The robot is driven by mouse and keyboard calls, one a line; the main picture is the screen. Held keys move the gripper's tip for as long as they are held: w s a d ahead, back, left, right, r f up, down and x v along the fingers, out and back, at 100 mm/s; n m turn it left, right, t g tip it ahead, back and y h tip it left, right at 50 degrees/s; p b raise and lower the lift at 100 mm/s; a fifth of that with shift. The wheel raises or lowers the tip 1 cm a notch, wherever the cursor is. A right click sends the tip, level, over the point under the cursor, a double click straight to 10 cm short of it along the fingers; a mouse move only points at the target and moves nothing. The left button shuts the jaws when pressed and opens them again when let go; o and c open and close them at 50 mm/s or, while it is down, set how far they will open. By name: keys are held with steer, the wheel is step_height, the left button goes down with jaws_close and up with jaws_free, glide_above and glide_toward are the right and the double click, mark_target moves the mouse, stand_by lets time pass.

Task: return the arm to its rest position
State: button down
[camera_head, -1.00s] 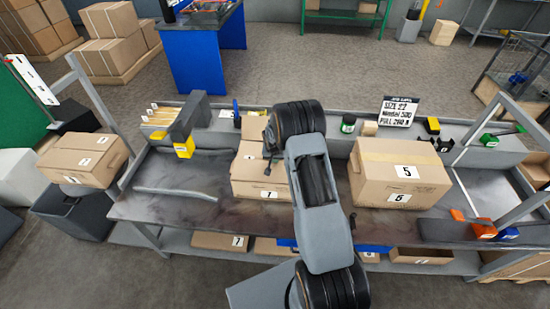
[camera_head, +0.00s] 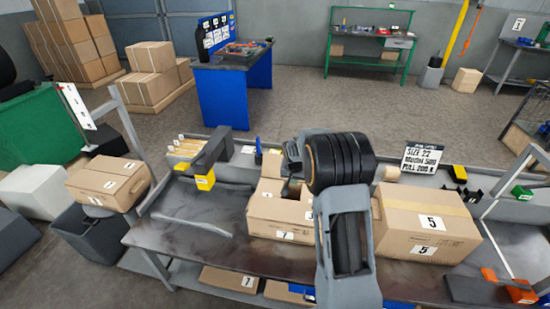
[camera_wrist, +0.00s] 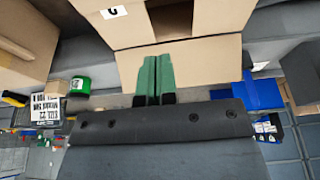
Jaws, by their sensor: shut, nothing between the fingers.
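My arm reaches up the middle of the head view, over the workbench (camera_head: 175,238), with its thick black joint in front of the boxes. My gripper (camera_wrist: 155,80) shows in the wrist view with its two green fingers together and nothing between them. In the head view a small grey part at the arm's end is partly hidden by the black joint, and I cannot make out the fingers there. In the wrist view, an open cardboard box lies just beyond the fingertips; I cannot tell how far away.
A carton marked 7 (camera_head: 280,222) stands behind my arm, and a larger carton marked 5 (camera_head: 425,228) is close on its right. A yellow-and-grey holder (camera_head: 205,180) stands at left. A size sign (camera_head: 422,158) stands at the back. The bench's left front is mostly clear.

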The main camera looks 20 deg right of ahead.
steer(key=shift+r, duration=0.15)
steer(key=s+a+r+n, duration=0.2)
steer(key=s+a+r, duration=0.2)
steer(key=s, duration=0.5)
steer(key=s+a+r+n+y, duration=0.1)
steer(key=s+a+r, duration=0.3)
steer(key=s, duration=0.5)
steer(key=s+a+r+n+t, duration=0.1)
steer(key=s+a+r, duration=0.3)
steer(key=s, duration=0.5)
steer(key=shift+s+r+n+y, duration=0.3)
steer(key=shift+r+n, duration=0.6)
steer(key=shift+r, duration=0.4)
